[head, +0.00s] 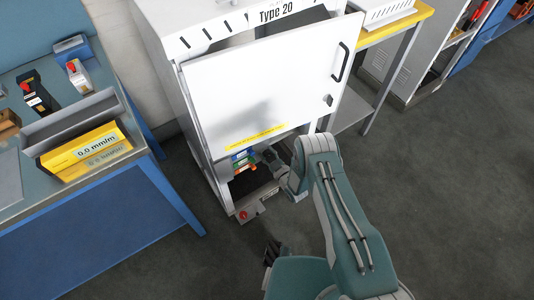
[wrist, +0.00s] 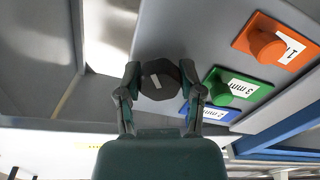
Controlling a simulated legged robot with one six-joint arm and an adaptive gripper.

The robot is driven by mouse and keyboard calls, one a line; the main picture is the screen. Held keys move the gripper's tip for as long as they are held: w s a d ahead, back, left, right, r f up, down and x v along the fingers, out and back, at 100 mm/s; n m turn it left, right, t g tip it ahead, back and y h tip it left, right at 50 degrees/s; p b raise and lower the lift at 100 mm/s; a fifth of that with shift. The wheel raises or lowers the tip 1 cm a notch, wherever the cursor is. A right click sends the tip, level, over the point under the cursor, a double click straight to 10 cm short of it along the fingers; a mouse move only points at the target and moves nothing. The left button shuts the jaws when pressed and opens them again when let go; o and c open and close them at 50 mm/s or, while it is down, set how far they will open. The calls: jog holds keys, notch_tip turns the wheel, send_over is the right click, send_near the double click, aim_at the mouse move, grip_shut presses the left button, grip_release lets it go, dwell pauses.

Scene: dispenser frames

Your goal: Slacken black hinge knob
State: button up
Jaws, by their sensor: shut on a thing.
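The black hinge knob (wrist: 159,84) is dark and faceted, with a short white mark on its face. It sits on a grey panel in the wrist view. My gripper (wrist: 160,70) is shut on it, one finger on each side. In the head view my gripper (head: 268,160) reaches under the white door (head: 265,85) of the "Type 20" cabinet, and the knob cannot be made out clearly there.
Right of the knob are an orange knob (wrist: 267,46), a green knob (wrist: 222,84) marked 3 mm and a blue plate (wrist: 217,113). A blue-legged bench (head: 100,215) stands left of the cabinet. A yellow-edged table (head: 395,28) stands right. The floor at right is clear.

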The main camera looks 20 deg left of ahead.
jog(key=n, duration=0.6)
jog(key=shift+a+n, duration=0.1)
jog(key=shift+n, duration=0.2)
jog(key=n, duration=0.6)
jog(key=shift+s, duration=0.1)
jog(key=shift+f, duration=0.1)
jog(key=o, duration=1.1)
jog(key=shift+s, duration=0.1)
jog(key=shift+o, duration=0.3)
jog(key=shift+a, duration=0.15)
